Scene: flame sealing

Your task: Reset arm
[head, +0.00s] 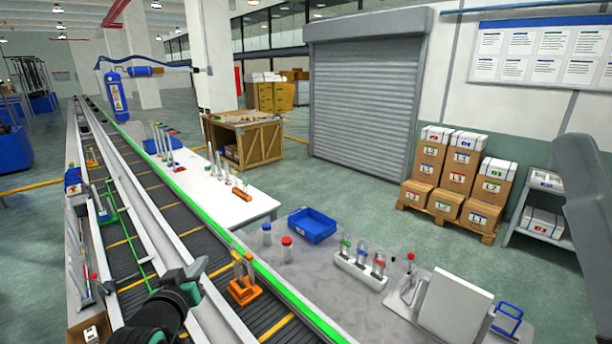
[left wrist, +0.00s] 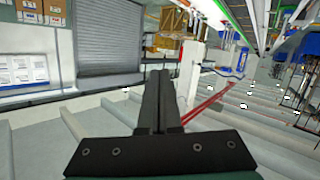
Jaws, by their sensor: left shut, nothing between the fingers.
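My left gripper (head: 197,280) is over the conveyor at the lower left of the head view. In the left wrist view its two dark fingers (left wrist: 160,76) are together with nothing between them. An orange holder (head: 243,291) with upright pieces stands on the conveyor just right of the gripper, apart from it as far as I can tell. My right gripper does not show.
The conveyor (head: 150,230) runs away from me. A grey worktable (head: 330,300) to the right bears a blue bin (head: 312,225), a white tube rack (head: 361,270) and a white box (head: 452,306). A white table (head: 205,195) stands farther back.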

